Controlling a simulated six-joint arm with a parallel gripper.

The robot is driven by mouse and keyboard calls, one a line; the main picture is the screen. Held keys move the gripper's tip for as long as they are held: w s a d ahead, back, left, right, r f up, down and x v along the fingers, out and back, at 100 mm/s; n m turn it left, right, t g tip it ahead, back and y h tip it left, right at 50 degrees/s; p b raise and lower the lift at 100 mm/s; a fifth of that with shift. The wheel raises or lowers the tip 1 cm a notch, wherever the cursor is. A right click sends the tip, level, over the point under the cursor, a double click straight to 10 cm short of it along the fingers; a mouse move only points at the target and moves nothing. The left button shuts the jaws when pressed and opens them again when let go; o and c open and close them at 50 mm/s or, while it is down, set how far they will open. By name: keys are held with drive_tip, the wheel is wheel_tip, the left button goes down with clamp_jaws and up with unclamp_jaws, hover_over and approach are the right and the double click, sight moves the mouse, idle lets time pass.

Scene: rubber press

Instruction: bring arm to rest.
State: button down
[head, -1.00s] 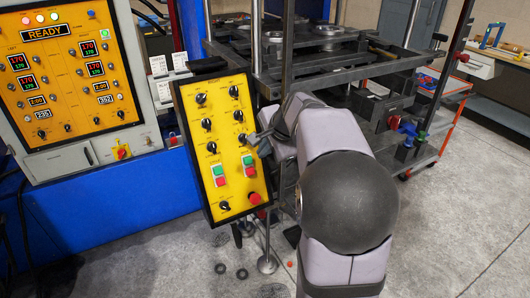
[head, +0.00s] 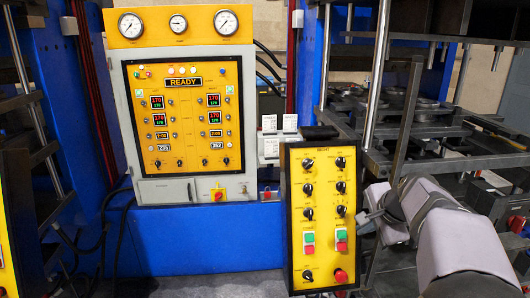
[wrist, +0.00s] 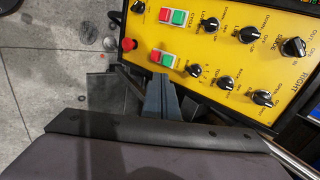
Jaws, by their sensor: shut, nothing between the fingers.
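My gripper (head: 363,219) is at the right edge of the yellow control pendant (head: 323,257) in the head view, with my grey arm reaching in from the lower right. In the wrist view its two grey fingers (wrist: 159,82) are together and hold nothing. The fingertips overlap the lower edge of the pendant (wrist: 225,68) in that view, just under a red and green button pair (wrist: 163,58). I cannot tell whether they touch it. The pendant has several black knobs, red and green buttons and a red mushroom button (head: 340,276).
A grey press cabinet (head: 127,80) with a lit READY display (head: 184,81) and gauges (head: 178,23) stands behind at left. Metal racks and posts (head: 377,75) stand close behind my arm at right. Grey floor (wrist: 30,120) shows at left in the wrist view.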

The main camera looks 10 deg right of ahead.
drive_tip(key=s+a+f+n+g, duration=0.2)
drive_tip(key=s+f+n+g, duration=0.3)
drive_tip(key=s+f+n, duration=0.6)
drive_tip(key=s+a+f+n+g, duration=0.1)
drive_tip(key=s+a+f+n, duration=0.2)
drive_tip(key=s+a, duration=0.4)
drive_tip(key=s+a+f+n+g, duration=0.1)
drive_tip(key=s+a+f+n, duration=0.2)
drive_tip(key=s+a+f, duration=0.2)
drive_tip(key=s+a, duration=0.2)
drive_tip(key=a, duration=0.1)
drive_tip(key=shift+s+a+f, duration=0.15)
drive_tip(key=shift+s+f, duration=0.15)
idle(2.7)
